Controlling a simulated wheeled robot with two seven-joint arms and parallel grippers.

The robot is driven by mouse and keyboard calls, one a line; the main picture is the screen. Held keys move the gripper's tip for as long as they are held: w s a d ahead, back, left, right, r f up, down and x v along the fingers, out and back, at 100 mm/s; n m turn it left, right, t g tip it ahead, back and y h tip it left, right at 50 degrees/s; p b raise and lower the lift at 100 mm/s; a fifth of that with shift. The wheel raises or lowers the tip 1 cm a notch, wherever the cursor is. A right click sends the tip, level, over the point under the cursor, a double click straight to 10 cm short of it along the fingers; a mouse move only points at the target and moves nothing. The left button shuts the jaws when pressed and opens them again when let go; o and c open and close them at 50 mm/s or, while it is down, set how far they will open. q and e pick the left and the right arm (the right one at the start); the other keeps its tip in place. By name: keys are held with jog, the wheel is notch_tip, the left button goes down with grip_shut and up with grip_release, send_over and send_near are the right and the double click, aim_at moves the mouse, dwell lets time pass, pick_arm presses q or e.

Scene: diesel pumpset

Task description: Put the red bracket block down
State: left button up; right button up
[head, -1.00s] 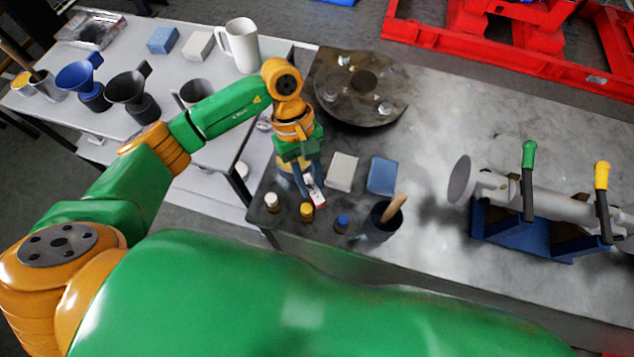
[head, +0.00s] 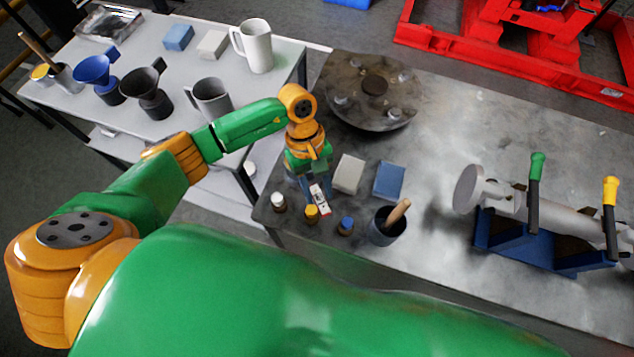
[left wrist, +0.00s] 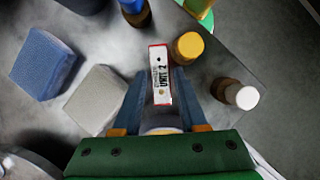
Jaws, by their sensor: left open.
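The red bracket block (head: 319,196) is small, with a white face and red edges. It is at the near left end of the grey table, beside the yellow-capped bottle (head: 311,213). In the left wrist view the block (left wrist: 159,76) shows a label reading "UNIT 2". My left gripper (head: 314,190) points down at it and is open. In the left wrist view the blue fingers of the left gripper (left wrist: 159,92) lie either side of the block's near end, with gaps visible. Whether the block's underside touches the table is hidden. My right gripper is not in view.
White-capped (head: 278,201) and blue-capped (head: 346,225) bottles stand near the block. A dark cup (head: 384,230), a pale block (head: 348,174) and a blue block (head: 389,180) are to the right. A round flange plate (head: 369,90) lies behind. Bare tabletop lies right of the blue block.

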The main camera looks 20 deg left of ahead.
aim_at(317, 197)
pick_arm(q)
jog(key=shift+w+a+r, duration=0.1)
jog(key=shift+w+r, duration=0.05)
jog(key=shift+r, duration=0.2)
jog(key=shift+o, duration=0.4)
jog(key=b+v, duration=0.4)
jog(key=v, duration=0.6)
jog(key=shift+r, duration=0.35)
jog(key=shift+o, duration=1.4)
jog(key=f+b, duration=0.1)
jog(key=b, duration=0.1)
jog(key=s+d+f+t+y+b, duration=0.1)
jog(key=b, duration=0.1)
jog(key=shift+s+f+b, duration=0.2)
jog(key=shift+f+b, duration=0.05)
jog(key=shift+b, duration=0.05)
jog(key=shift+s+d+f+t+y+b, duration=0.5)
jog(key=shift+s+d+f+b, duration=0.3)
jog(key=shift+s, duration=0.2)
jog(key=shift+s+d+f+p, duration=0.15)
jog(key=shift+f+p, duration=0.15)
notch_tip(317, 197, down, 5)
jog(key=shift+d+f+p, duration=0.1)
jog(key=shift+f+p, duration=0.15)
jog(key=shift+p, duration=0.85)
jog(key=shift+d+f, duration=0.1)
jog(key=shift+f, duration=0.15)
jog(key=shift+c, duration=0.2)
